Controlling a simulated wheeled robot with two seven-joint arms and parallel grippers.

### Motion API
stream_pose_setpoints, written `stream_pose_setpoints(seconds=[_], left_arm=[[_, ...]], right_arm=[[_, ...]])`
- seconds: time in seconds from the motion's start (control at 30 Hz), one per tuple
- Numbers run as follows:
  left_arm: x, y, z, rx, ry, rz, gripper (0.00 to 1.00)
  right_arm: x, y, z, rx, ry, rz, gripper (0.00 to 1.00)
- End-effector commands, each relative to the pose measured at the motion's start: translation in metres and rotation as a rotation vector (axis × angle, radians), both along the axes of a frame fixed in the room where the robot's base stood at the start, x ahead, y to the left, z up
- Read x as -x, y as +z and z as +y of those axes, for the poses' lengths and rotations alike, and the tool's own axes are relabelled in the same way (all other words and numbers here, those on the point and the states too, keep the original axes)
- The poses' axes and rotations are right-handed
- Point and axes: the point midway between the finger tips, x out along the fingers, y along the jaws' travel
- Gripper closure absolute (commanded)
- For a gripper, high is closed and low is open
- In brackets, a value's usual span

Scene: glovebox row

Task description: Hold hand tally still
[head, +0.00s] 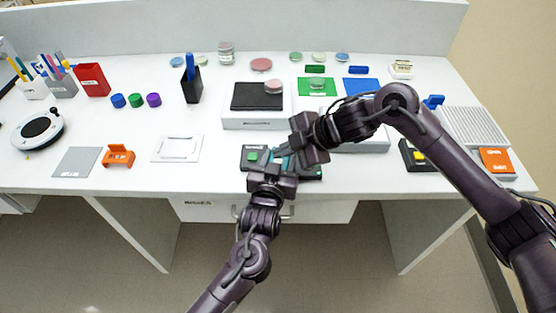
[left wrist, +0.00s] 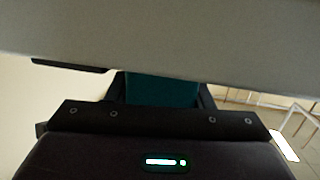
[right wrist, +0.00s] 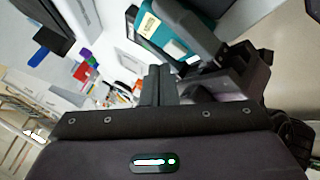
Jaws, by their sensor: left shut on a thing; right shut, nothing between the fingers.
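The hand tally appears to be the teal body with a pale label (right wrist: 160,36) in the right wrist view. It also shows as a teal block (left wrist: 160,90) between the fingers in the left wrist view. In the head view only a small teal part (head: 284,153) shows between the two grippers. My left gripper (head: 273,168) is shut on it near the table's front edge. My right gripper (head: 291,152) is shut and empty, close beside the tally. I cannot tell whether its fingertips touch the tally.
A dark tray with a green block (head: 252,156) lies under the grippers. A white box with a black top (head: 258,96) stands behind. A white frame (head: 177,148) and an orange holder (head: 118,156) lie to the left. A black and yellow device (head: 415,158) is at the right.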

Motion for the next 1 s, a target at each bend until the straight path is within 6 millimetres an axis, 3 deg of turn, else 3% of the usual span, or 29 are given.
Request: stream_pose_setpoints(seconds=[0.3, 0.73, 1.0], left_arm=[[0.000, 0.000, 0.000, 0.000, 0.000, 0.000, 0.77], [0.000, 0.000, 0.000, 0.000, 0.000, 0.000, 0.77], [0.000, 0.000, 0.000, 0.000, 0.000, 0.000, 0.77]], right_arm=[[0.000, 0.003, 0.000, -0.001, 0.001, -0.001, 1.00], [0.000, 0.044, 0.000, -0.001, 0.001, -0.002, 1.00], [0.000, 0.051, 0.000, -0.001, 0.001, 0.000, 1.00]])
